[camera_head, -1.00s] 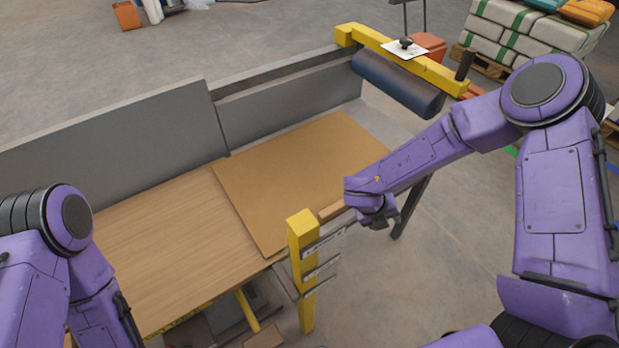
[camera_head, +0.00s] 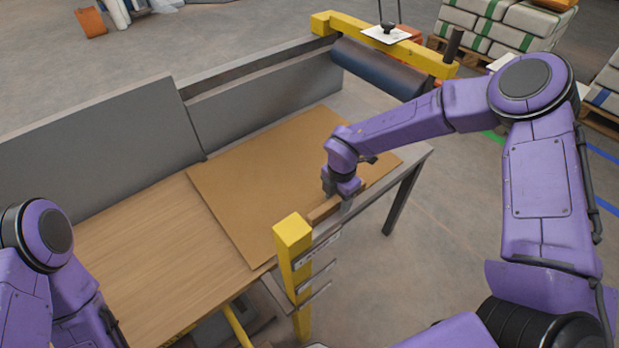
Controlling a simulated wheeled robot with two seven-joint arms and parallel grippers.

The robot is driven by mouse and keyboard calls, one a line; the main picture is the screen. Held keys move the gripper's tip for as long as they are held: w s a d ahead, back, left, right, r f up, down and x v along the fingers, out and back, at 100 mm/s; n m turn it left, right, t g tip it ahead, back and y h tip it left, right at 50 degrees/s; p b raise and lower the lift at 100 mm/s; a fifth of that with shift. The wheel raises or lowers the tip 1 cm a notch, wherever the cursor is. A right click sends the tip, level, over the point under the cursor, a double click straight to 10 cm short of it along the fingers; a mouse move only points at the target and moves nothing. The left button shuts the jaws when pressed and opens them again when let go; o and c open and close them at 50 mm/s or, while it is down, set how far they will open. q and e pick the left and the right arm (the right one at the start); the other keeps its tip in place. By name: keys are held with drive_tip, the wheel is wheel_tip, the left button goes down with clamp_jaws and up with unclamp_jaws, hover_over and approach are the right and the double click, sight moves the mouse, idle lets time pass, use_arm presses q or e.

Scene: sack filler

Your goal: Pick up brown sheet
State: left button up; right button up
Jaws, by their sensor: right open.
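The brown sheet (camera_head: 265,175) lies flat on the right part of the wooden-topped table (camera_head: 150,245). Its near right part is partly hidden by my right arm. My right gripper (camera_head: 345,202) is open and points down at the sheet's near edge, beside a small wooden block (camera_head: 322,211). I cannot tell whether its fingers touch the sheet. My left arm is at the lower left, and its gripper is out of view.
A yellow post (camera_head: 294,245) with metal strips stands at the table's front edge. Grey panels (camera_head: 95,140) line the back. A dark roller (camera_head: 380,68) under a yellow beam (camera_head: 390,42) is at the far right end. Stacked sacks (camera_head: 500,25) stand beyond.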

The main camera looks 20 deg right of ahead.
clamp_jaws()
idle(1.4)
